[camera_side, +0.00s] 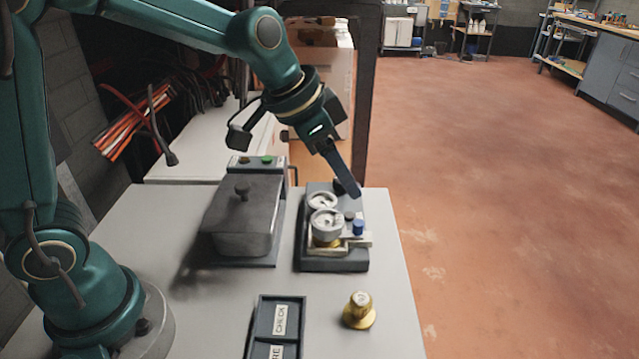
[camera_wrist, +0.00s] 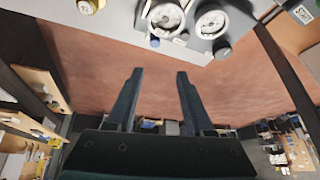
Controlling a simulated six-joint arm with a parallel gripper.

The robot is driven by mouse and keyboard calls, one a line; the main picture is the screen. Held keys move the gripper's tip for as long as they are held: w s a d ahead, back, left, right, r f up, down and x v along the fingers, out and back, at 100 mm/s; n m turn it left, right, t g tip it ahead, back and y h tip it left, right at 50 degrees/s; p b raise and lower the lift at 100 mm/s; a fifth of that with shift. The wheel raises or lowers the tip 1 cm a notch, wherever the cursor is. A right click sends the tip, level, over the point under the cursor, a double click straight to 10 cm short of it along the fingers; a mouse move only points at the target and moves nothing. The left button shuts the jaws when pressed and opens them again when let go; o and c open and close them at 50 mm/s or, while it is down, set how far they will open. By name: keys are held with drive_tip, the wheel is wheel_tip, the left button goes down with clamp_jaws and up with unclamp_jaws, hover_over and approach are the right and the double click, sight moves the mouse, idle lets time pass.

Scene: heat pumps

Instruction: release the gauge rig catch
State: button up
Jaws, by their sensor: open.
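The gauge rig (camera_side: 333,264) stands on the right part of the grey table, a dark base with two round white dials. A blue knob (camera_side: 358,227) and a darker knob sit beside the dials. In the wrist view the two dials (camera_wrist: 165,15) show at the top edge, with the blue knob (camera_wrist: 155,42) and the dark knob (camera_wrist: 222,48) nearby. I cannot tell which part is the catch. My gripper (camera_side: 352,192) is over the far end of the rig, pointing down. In the wrist view my gripper (camera_wrist: 160,75) is open, with nothing between its fingers.
A grey lidded box (camera_side: 240,215) stands left of the rig. A brass weight (camera_side: 359,310) and a dark labelled tray (camera_side: 275,325) are at the front. The table's right edge is close to the rig, with open floor (camera_side: 500,180) beyond. A dark post (camera_side: 366,90) rises behind.

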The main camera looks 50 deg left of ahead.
drive_tip(key=g, duration=0.1)
hover_over(358, 223)
drive_tip(key=s+a, duration=0.1)
drive_tip(key=s, duration=0.1)
wheel_tip(358, 223, down, 5)
drive_tip(key=shift+r, duration=0.15)
drive_tip(key=shift+x, duration=2.25)
clamp_jaws()
